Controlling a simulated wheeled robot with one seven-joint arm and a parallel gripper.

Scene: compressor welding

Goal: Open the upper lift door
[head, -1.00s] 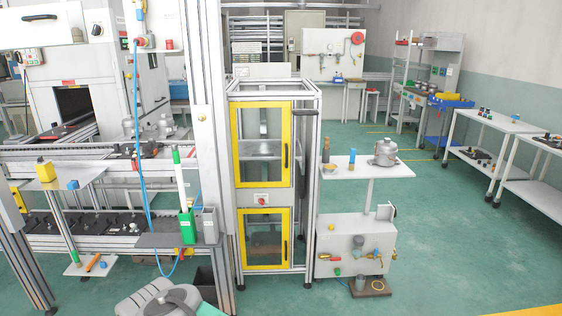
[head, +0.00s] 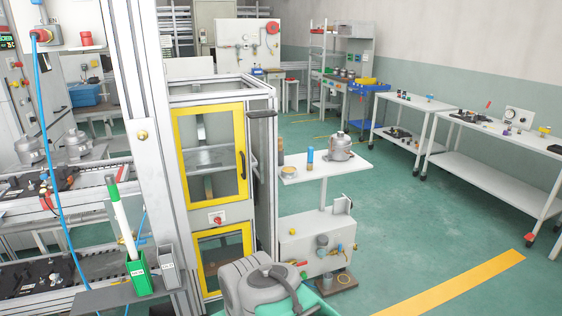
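The upper lift door (head: 211,140) is a glazed panel in a yellow frame on the aluminium lift cabinet (head: 220,91), left of centre in the head view. It looks shut, with its frame flush to the cabinet front. Its dark upright handle (head: 243,165) is on the right side of the frame. A grey shelf shows through the glass. The lower lift door (head: 223,262) has the same yellow frame, and its bottom is partly hidden by a grey rounded part of what looks like my own body. My gripper is not in view.
A red switch (head: 216,219) sits between the doors. A white side table (head: 345,172) with a grey compressor (head: 340,147) stands close right of the cabinet. A workstation post (head: 140,134) and green holder (head: 138,274) stand left. Green floor (head: 430,215) is open to the right.

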